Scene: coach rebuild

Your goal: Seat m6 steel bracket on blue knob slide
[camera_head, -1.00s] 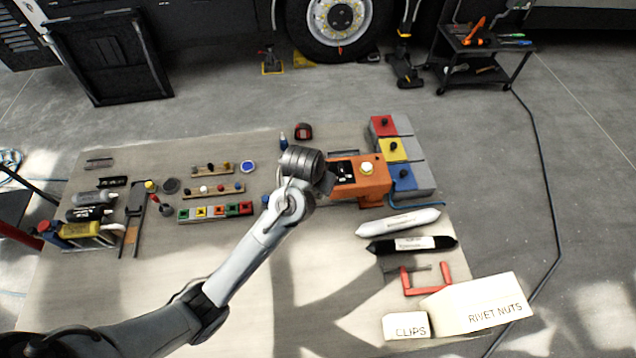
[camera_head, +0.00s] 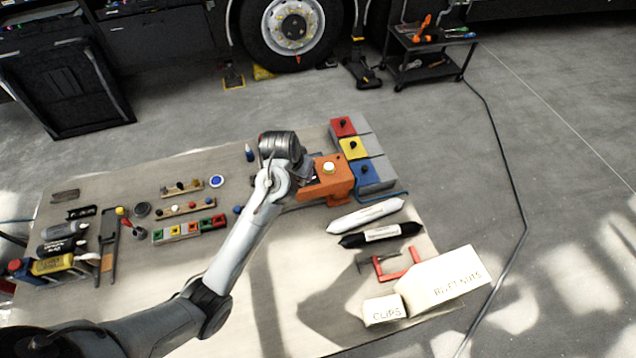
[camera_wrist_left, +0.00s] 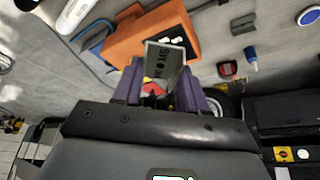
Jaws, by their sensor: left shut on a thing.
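My left gripper (camera_wrist_left: 160,92) is shut on the m6 steel bracket (camera_wrist_left: 168,62), a grey plate with dark lettering, held upright between its purple fingers in the wrist view. In the head view the wrist hides the bracket and most of the gripper. The gripper is above the left part of the orange fixture (camera_head: 336,185), which also shows in the wrist view (camera_wrist_left: 128,42). The blue knob slide (camera_head: 372,178), a blue block with a black knob, stands just right of the fixture, apart from the gripper. My right gripper is in neither view.
Yellow (camera_head: 352,149) and red (camera_head: 342,128) knob blocks stand behind the blue one. Small parts occupy the table's left. The table's front middle is mostly clear.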

